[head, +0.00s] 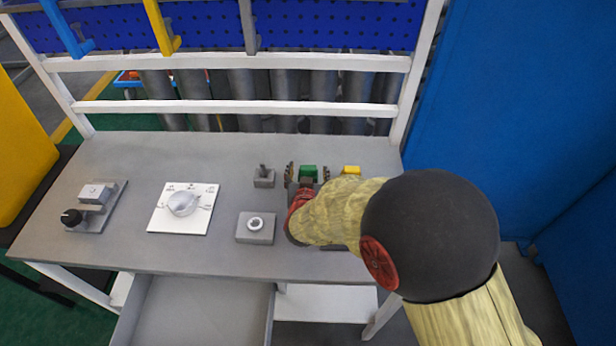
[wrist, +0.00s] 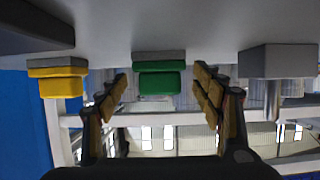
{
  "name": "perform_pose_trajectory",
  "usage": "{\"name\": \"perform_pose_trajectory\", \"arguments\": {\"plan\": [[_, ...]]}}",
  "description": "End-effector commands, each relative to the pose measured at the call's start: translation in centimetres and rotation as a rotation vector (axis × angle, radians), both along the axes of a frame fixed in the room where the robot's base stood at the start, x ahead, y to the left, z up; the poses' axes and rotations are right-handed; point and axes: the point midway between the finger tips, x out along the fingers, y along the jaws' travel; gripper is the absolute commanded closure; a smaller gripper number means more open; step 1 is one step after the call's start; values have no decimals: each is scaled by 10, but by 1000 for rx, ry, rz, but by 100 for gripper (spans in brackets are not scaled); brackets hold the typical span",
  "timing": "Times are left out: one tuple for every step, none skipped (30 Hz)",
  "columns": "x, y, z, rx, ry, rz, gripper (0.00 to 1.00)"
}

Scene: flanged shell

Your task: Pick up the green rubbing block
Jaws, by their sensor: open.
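The green rubbing block (head: 308,171) rests on the grey workbench near its back right, and my arm hides part of its near side. In the wrist view, which shows the bench upside down, the green block (wrist: 158,82) has a grey base between it and the bench top. My gripper (head: 307,176) is open, with one finger to each side of the block in the head view. In the wrist view my gripper (wrist: 161,80) frames the block with a gap on both sides, and no contact shows. I cannot tell how far the block lies between the fingertips.
A yellow block (head: 351,169) on a grey base stands right of the green one. A grey block with a peg (head: 264,178) stands to its left. A block with a ring (head: 255,227) and a white dial plate (head: 184,207) lie further left. A blue panel (head: 500,100) borders the right.

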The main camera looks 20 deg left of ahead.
Motion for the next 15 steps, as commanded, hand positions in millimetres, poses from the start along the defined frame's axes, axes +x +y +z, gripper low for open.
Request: {"name": "perform_pose_trajectory", "arguments": {"plan": [[5,1,-3,0,0,0,33],[6,2,-4,0,0,1,33],[8,2,-4,-1,0,1,33],[8,2,-4,-1,0,1,33],[9,2,-3,-1,0,1,33],[9,3,-3,-1,0,1,33],[9,3,-3,-1,0,1,33],[9,3,-2,0,-1,1,33],[9,3,-2,0,-1,1,33],[9,3,-2,0,-1,1,33],[9,3,-2,0,-1,1,34],[9,3,-2,1,-1,1,37],[9,3,-2,1,-1,1,38],[9,2,-2,1,-1,1,40],[9,2,-2,1,-1,1,42]]}}
